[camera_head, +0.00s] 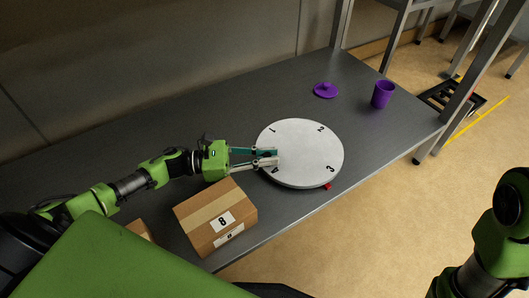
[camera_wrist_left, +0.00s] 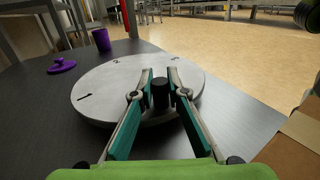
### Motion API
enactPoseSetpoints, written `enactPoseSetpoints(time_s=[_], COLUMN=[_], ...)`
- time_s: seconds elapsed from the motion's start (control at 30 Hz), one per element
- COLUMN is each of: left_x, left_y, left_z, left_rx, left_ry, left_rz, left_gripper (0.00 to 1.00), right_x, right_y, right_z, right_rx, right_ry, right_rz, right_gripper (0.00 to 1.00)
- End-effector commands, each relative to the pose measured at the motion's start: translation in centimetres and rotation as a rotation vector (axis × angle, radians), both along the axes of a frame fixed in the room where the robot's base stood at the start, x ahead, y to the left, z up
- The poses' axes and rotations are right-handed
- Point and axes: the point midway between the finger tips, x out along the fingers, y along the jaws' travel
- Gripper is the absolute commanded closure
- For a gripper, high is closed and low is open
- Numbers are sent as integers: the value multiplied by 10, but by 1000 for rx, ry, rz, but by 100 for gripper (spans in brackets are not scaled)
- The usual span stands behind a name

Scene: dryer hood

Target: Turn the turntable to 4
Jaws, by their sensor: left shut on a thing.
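The turntable (camera_head: 303,152) is a round light-grey disc on the dark table, marked 1, 2, 3 and 4 around its top. It also shows in the left wrist view (camera_wrist_left: 110,88). The 3 is closest to a small red marker (camera_head: 328,186) at the near right edge. The 4 is at the left, partly covered by my left gripper (camera_head: 272,157). In the left wrist view, my left gripper (camera_wrist_left: 160,84) is shut on a black upright peg (camera_wrist_left: 160,97) on the disc. My right gripper is out of view; only part of that arm shows at right.
A cardboard box (camera_head: 205,207) marked 8 stands just left of the turntable, close below my left gripper. A purple lid (camera_head: 326,90) and a purple cup (camera_head: 382,94) stand behind the turntable. The table's front edge runs close to the disc. Bare table lies at the back left.

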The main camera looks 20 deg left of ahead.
Motion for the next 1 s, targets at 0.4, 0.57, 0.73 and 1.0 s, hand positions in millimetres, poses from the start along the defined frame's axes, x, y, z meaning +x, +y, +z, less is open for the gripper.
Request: enactPoseSetpoints(time_s=[0.4,0.57,0.73,1.0], left_x=[0,-4,-18,-46], left_y=[-1,6,31,80], left_z=[0,-1,-2,-1], left_rx=[-1,-1,1,0], left_ry=[0,2,4,4], left_rz=[-2,-1,0,-1], left_gripper=[69,69,69,69], right_x=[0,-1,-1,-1], right_y=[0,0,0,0], right_z=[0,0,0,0], right_rx=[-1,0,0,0], right_ry=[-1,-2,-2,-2], right_rz=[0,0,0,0], right_gripper=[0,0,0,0])
